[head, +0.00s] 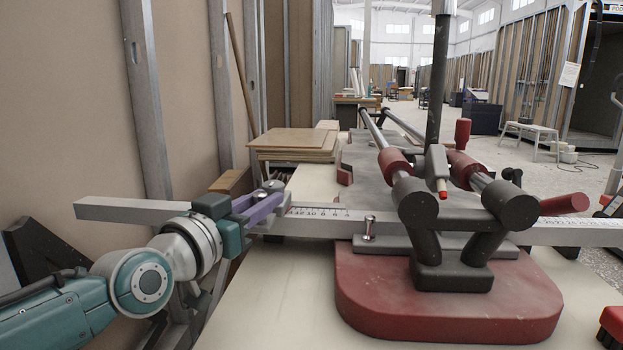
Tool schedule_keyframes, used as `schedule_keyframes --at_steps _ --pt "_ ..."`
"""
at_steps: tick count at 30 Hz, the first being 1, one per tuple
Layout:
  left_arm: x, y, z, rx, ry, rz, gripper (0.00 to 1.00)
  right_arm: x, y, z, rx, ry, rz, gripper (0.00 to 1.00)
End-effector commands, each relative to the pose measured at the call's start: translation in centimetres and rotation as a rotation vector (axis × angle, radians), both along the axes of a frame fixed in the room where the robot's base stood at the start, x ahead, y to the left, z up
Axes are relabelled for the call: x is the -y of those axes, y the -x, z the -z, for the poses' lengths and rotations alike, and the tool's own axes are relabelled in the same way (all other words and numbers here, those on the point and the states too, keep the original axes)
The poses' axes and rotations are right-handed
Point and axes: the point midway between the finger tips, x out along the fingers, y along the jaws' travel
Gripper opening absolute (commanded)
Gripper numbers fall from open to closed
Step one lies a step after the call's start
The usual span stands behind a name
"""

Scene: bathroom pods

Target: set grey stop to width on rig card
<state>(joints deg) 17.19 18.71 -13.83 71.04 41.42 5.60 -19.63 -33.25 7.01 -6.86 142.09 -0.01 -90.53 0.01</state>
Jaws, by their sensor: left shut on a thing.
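The grey stop (272,222) sits on the long metal rail with a printed scale (325,213), left of the red-based cutting rig (450,305). My left gripper (266,192), with purple fingers, is shut on the stop's upper part. The fingers and teal gripper body hide part of the stop and the rail. The scale numbers are too small to read surely. A white sheet (570,74) hangs at the upper right; I cannot tell whether it is the rig card. My right gripper is not in view.
The rig stands on a pale bench (265,300), whose front left surface is clear. A small screw knob (369,227) stands by the rail. Stacked boards (295,143) lie behind the stop. A red brush-like thing (613,325) is at the lower right.

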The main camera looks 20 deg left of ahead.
Motion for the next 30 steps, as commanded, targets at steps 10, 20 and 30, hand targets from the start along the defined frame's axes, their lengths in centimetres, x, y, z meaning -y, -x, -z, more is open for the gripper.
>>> schedule_keyframes --at_steps 10,20,30 --pt "4.3 -1.0 0.0 -0.001 0.0 0.002 0.0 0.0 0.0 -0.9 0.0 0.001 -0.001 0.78" --pt "4.2 -1.0 0.1 -0.001 -0.001 0.001 0.36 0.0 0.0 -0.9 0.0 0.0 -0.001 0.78" --pt "4.1 -1.0 0.0 0.0 0.0 0.001 0.56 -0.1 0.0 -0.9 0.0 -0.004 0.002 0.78"
